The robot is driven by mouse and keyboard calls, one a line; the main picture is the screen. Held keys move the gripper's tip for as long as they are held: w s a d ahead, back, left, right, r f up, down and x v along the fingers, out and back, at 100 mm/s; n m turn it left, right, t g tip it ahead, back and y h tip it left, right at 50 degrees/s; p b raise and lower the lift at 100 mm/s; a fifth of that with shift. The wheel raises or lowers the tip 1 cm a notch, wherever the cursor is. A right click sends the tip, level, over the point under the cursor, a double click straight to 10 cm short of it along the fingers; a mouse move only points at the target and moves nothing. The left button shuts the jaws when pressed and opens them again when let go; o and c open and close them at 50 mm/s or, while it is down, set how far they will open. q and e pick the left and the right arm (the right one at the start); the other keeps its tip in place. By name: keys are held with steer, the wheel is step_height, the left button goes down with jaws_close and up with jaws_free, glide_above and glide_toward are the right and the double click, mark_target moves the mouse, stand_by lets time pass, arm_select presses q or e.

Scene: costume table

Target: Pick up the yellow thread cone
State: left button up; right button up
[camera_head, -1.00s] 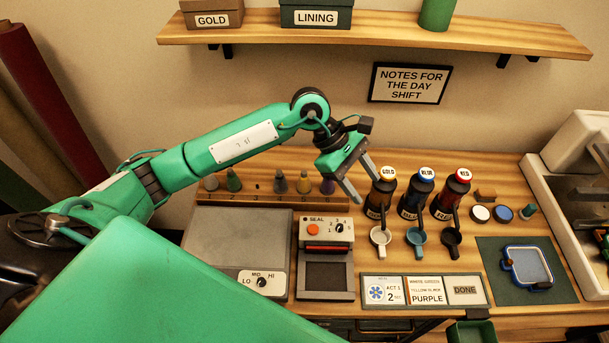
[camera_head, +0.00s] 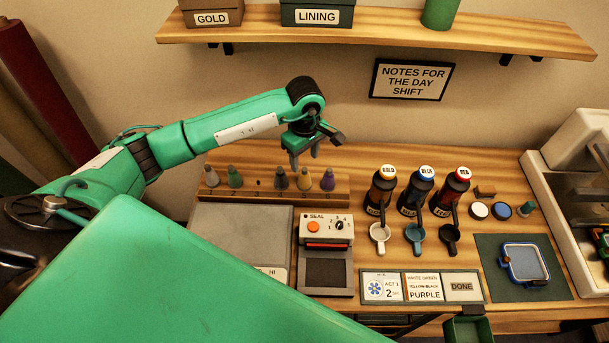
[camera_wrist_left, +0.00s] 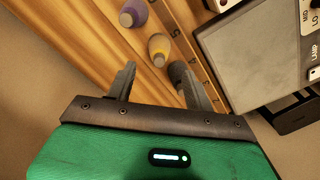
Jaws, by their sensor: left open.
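The thread cones stand upright in a row on a numbered wooden rack (camera_head: 268,200). A greyish cone with some yellow (camera_head: 304,180) stands between a dark cone (camera_head: 281,178) and a purple cone (camera_head: 328,180); it is the likeliest yellow one. In the left wrist view this cone (camera_wrist_left: 158,48) lies just beyond the gap between the fingers, apart from them. My left gripper (camera_head: 305,158) is open and empty, pointing down above and behind it. In the wrist view the right-hand finger of the left gripper (camera_wrist_left: 156,72) overlaps the dark cone (camera_wrist_left: 178,72).
A grey hot plate (camera_head: 240,233) and a seal device (camera_head: 326,262) stand in front of the rack. Several bottles (camera_head: 383,188) with cups stand to its right. A shelf (camera_head: 380,38) runs along the wall above. Slot 3 of the rack is empty.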

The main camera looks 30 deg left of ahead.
mark_target(304, 168)
arm_select(q)
step_height(304, 168, down, 5)
steer(key=p, duration=0.3)
steer(key=shift+w+a+f, duration=0.1)
steer(key=shift+f, duration=0.2)
steer(key=c, duration=1)
